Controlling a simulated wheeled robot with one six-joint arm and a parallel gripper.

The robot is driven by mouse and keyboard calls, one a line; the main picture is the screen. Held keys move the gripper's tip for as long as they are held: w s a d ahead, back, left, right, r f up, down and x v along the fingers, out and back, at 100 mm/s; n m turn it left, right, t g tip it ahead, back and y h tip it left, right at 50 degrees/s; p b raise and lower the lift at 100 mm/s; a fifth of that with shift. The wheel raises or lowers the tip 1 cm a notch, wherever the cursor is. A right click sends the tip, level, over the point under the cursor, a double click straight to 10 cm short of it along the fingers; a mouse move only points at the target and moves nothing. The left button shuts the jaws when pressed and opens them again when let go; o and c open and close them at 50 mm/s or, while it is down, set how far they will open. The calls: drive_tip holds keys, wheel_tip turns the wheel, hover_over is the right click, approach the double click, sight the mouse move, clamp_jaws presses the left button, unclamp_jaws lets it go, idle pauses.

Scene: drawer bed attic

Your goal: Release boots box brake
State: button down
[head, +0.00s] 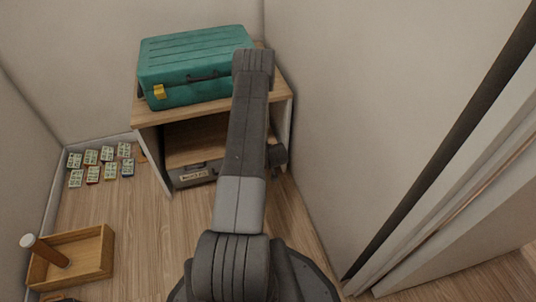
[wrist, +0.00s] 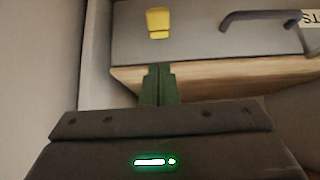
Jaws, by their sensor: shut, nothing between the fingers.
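The grey boots box (head: 180,182) sits low inside the wooden cabinet in the head view, with a pale label on its front; my arm covers its right part. In the wrist view its grey front (wrist: 200,45) fills the upper part, with a dark handle (wrist: 262,17) and part of the label (wrist: 311,22) at the right edge. A yellow tab (wrist: 158,22), apparently the brake, is on that front, apart from the handle. My gripper (wrist: 158,68) is shut and empty, its green fingertips just below the tab in the picture, without visible contact.
A teal suitcase (head: 190,60) with a yellow tag lies on the wooden cabinet (head: 150,117). Several small cards (head: 107,154) and a wooden tray (head: 103,250) are on the floor at left. A wall stands close to the right of the cabinet. Floor is free before the cabinet's left side.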

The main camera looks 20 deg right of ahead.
drive_tip(key=b+x, duration=0.2)
drive_tip(key=x, duration=0.6)
drive_tip(key=shift+w+a+f+b, duration=0.1)
drive_tip(key=shift+w+f+b, duration=0.1)
drive_tip(key=shift+b, duration=0.2)
drive_tip(key=shift+s, duration=0.1)
